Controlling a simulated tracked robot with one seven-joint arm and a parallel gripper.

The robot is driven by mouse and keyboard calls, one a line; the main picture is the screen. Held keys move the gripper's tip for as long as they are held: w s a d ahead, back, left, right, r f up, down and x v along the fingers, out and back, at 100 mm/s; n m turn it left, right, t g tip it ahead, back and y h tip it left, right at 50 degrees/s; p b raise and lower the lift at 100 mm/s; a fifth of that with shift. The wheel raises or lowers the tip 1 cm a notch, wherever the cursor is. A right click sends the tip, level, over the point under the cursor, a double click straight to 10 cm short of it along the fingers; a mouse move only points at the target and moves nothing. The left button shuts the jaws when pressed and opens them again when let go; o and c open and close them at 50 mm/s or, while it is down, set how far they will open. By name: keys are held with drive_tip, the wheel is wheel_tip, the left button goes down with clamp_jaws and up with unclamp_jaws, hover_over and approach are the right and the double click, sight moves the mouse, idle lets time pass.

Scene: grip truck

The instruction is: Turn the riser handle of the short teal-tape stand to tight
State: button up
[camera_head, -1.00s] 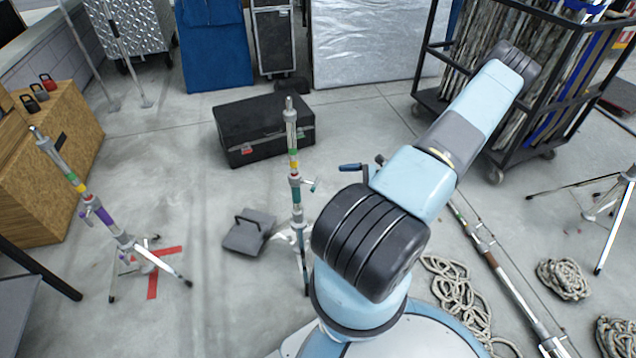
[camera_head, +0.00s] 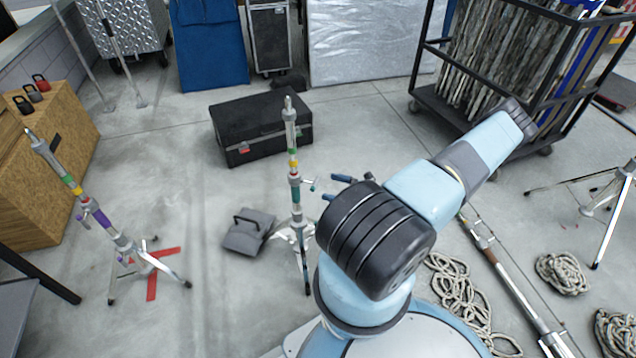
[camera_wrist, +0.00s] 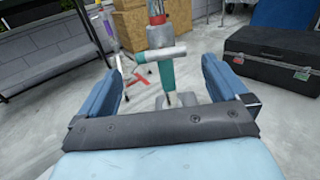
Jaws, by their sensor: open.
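The short teal-tape stand (camera_head: 295,198) stands upright left of my arm, with teal tape (camera_wrist: 166,72) below green and yellow bands. Its riser handle (camera_head: 309,184) sticks out to the right, towards my gripper. In the wrist view the handle (camera_wrist: 160,54) is a pale T-shaped bar in front of the teal tape. My gripper (camera_head: 334,187) is open, its blue fingers just right of the handle. In the wrist view my gripper (camera_wrist: 160,70) has one finger on each side of the handle, with clear gaps. The wrist link is hidden behind my arm.
A purple-tape stand (camera_head: 98,215) stands at left over a red floor cross (camera_head: 152,285). A grey sandbag (camera_head: 249,233) lies left of the teal stand's legs. A black case (camera_head: 262,127) sits behind. Coiled rope (camera_head: 458,295) and a pole (camera_head: 515,285) lie at right.

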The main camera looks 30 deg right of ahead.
sight(317, 183)
drive_tip(key=x, duration=0.7)
drive_tip(key=shift+c, duration=0.5)
drive_tip(key=c, duration=0.7)
drive_tip(key=shift+d, duration=0.2)
drive_tip(key=shift+c, duration=0.9)
drive_tip(key=shift+a, duration=0.25)
